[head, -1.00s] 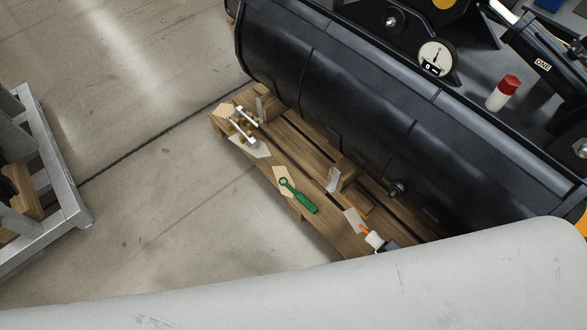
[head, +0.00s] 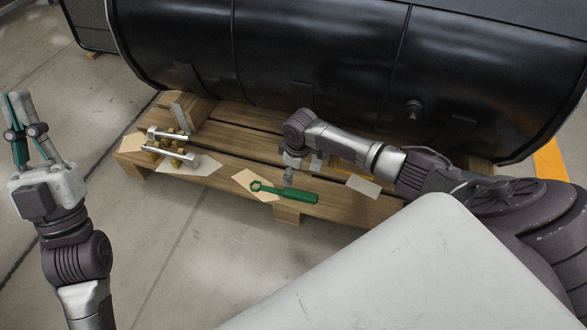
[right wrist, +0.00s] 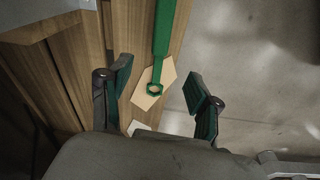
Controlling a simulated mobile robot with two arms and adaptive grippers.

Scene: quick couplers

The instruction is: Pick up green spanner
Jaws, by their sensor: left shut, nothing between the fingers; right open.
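The green spanner (head: 297,195) lies on the near edge of the wooden pallet (head: 340,208), its ring end over a tan card (head: 245,179). In the right wrist view the spanner (right wrist: 162,40) has its ring between my open right fingers, below and apart from them. My right gripper (right wrist: 160,77) is open and empty above the card. In the head view my right arm reaches in from the right and its end hangs just above the spanner; its fingers are hard to make out there. My left gripper (head: 18,98) is shut and empty over the floor at the far left.
Two silver bolts or pins (head: 168,135) and brass-coloured pieces (head: 174,146) lie on the pallet's left part. A wooden block (head: 192,112) stands behind them. The floor (head: 205,245) in front is clear.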

